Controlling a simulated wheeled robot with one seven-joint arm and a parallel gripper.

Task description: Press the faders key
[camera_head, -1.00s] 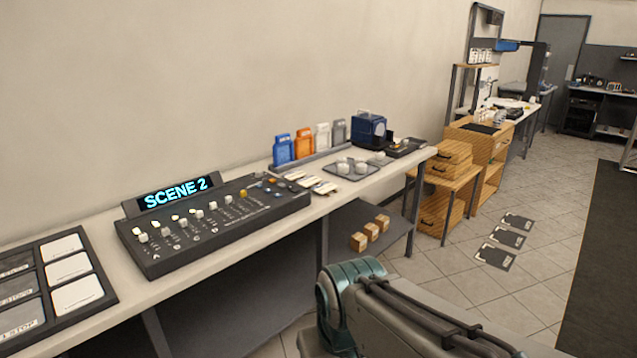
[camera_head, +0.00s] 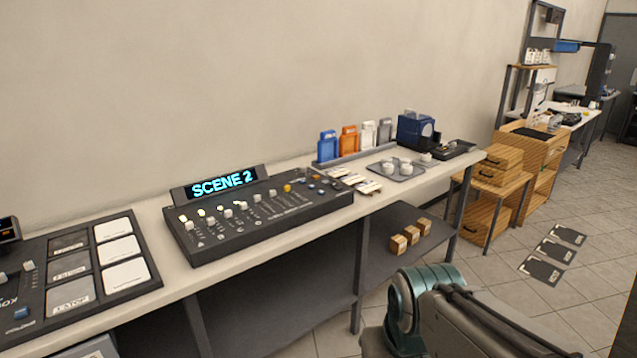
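A dark mixer console (camera_head: 255,217) stands on the long white bench, with white-capped sliders at its left and small knobs and buttons at its right. Its raised display (camera_head: 221,184) reads "SCENE 2". A panel (camera_head: 95,265) at the left holds grey and white rectangular pads; some grey ones carry lettering too small to read fully. I cannot make out a label reading "faders" on any key. My arm (camera_head: 460,315) shows at the bottom right, in front of the bench and apart from the console. My gripper is out of the picture.
Another control unit (camera_head: 18,290) is cut off at the left edge. Blue, orange, white and grey holders (camera_head: 350,142) stand behind a tray of white cups (camera_head: 398,170). Small wooden blocks (camera_head: 411,236) lie on the lower shelf.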

